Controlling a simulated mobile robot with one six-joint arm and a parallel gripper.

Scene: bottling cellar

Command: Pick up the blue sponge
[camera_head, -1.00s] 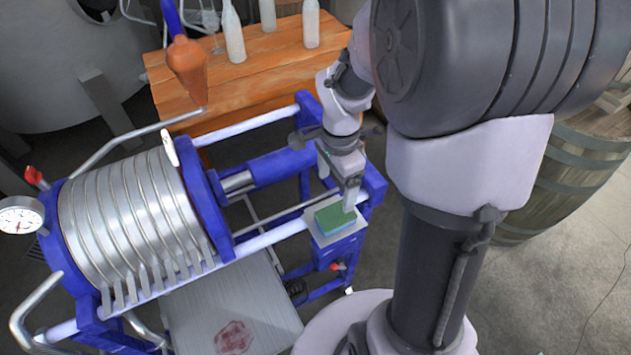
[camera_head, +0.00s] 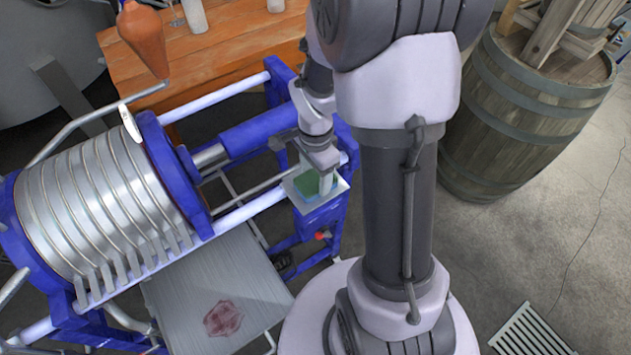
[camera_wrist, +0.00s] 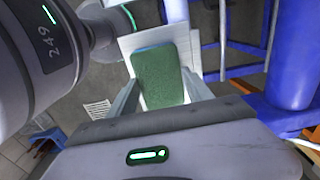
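The blue sponge (camera_head: 312,181) shows a green top; in the wrist view the sponge (camera_wrist: 160,76) has a thin blue edge at its far end. It lies flat on a small pale metal plate (camera_wrist: 131,43) at the press's right end; the plate (camera_head: 303,201) also shows in the head view. My gripper (camera_head: 322,188) is down at the sponge and partly hides it. In the wrist view my gripper (camera_wrist: 162,82) is open, with one finger on each side of the sponge's near part. I cannot tell whether either finger touches it.
The blue-framed press (camera_head: 105,200) with its ribbed metal drum stands left of my gripper. A stained metal tray (camera_head: 215,290) is below. A wooden table (camera_head: 215,65) with bottles (camera_head: 195,15) is behind. A barrel (camera_head: 520,120) stands right, on open floor.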

